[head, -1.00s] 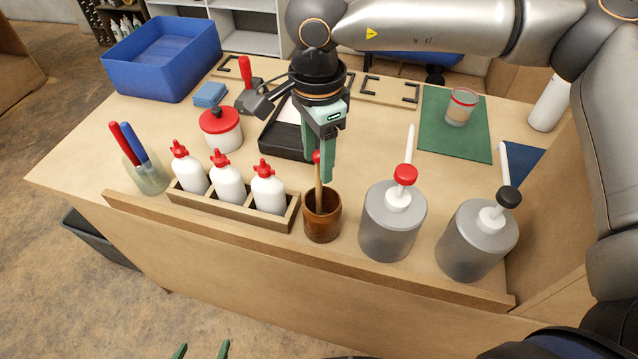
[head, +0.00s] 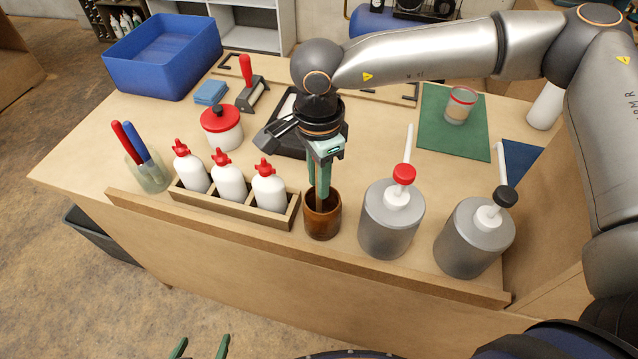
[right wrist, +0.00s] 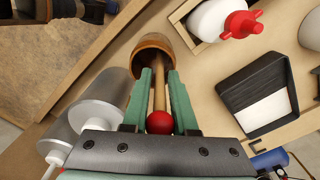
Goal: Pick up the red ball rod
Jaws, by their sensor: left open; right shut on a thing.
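The red ball rod (right wrist: 160,121) is a wooden stick with a red ball at its top. It stands in a brown wooden cup (head: 322,222) near the table's front edge; its lower end is inside the cup. My right gripper (head: 321,200) points down just above the cup and is shut on the rod's wooden shaft, with the ball up between the fingers. In the right wrist view the green fingers (right wrist: 160,85) flank the shaft, and the cup (right wrist: 154,50) lies beyond them. In the head view the ball is hidden by the gripper. My left gripper (head: 201,347) is open and empty at the bottom edge, away from the table.
Two grey pump canisters (head: 391,228) stand right of the cup. A wooden tray (head: 238,210) of white bottles with red caps stands close on its left. A black tray (head: 286,141) lies behind. A green mat (head: 432,128) bears a glass jar (head: 461,104).

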